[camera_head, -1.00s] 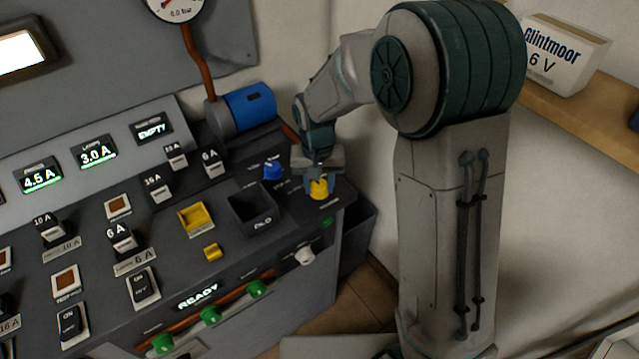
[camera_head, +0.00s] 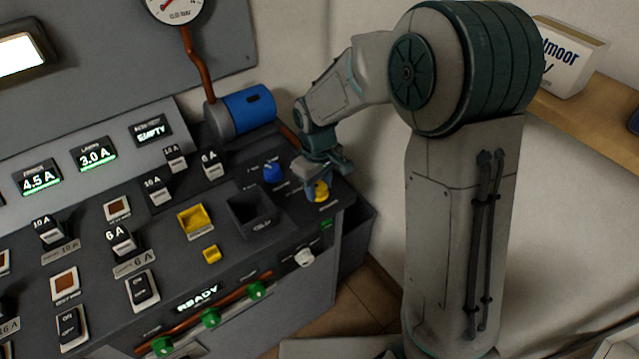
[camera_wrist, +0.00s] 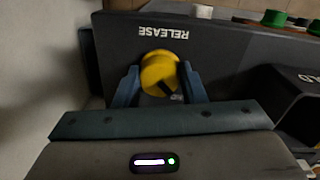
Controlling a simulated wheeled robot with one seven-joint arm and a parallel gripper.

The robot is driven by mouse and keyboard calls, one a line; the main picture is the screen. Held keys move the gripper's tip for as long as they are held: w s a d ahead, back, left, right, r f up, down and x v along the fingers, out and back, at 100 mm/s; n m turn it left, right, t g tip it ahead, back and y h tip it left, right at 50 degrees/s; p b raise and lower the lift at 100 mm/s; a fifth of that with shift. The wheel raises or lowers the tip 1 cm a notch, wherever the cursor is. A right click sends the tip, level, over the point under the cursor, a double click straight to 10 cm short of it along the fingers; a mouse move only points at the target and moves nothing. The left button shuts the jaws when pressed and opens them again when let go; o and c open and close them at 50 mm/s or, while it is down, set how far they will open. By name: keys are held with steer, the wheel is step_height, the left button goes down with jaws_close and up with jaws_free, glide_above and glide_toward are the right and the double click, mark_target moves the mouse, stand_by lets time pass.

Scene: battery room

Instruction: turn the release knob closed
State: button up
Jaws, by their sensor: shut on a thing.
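The yellow release knob (camera_head: 320,191) stands at the right end of the dark console top, partly hidden by my gripper in the head view. In the wrist view the knob (camera_wrist: 159,72) shows as a round yellow cap with a dark notch at its lower right, and the upside-down label "RELEASE" lies beyond it. My gripper (camera_wrist: 160,84) has one blue finger on each side of the knob and is shut on it. My gripper also shows in the head view (camera_head: 318,182), coming down over the knob from above.
A blue knob (camera_head: 272,173) stands just left of my gripper. A dark open bin (camera_head: 252,212) and a yellow tray (camera_head: 194,221) are farther left. A white knob (camera_head: 304,258) and several green knobs sit on the console's front. A blue cylinder (camera_head: 249,108) lies behind.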

mark_target(318, 187)
steer(key=shift+w+r, duration=0.1)
steer(key=shift+r, duration=0.05)
stand_by(0.4)
steer(key=o, duration=1)
step_height(318, 187, up, 14)
steer(key=shift+s, duration=0.2)
steer(key=shift+a+f, duration=0.1)
steer(key=shift+f, duration=0.1)
steer(key=s+d+f+m+t, duration=0.1)
steer(key=s+d+m+t, duration=0.1)
steer(key=s+d+m, duration=0.7)
steer(key=s+d, duration=0.5)
steer(key=s, duration=0.4)
steer(key=shift+s+d+t, duration=0.15)
steer(key=shift+s+t, duration=0.15)
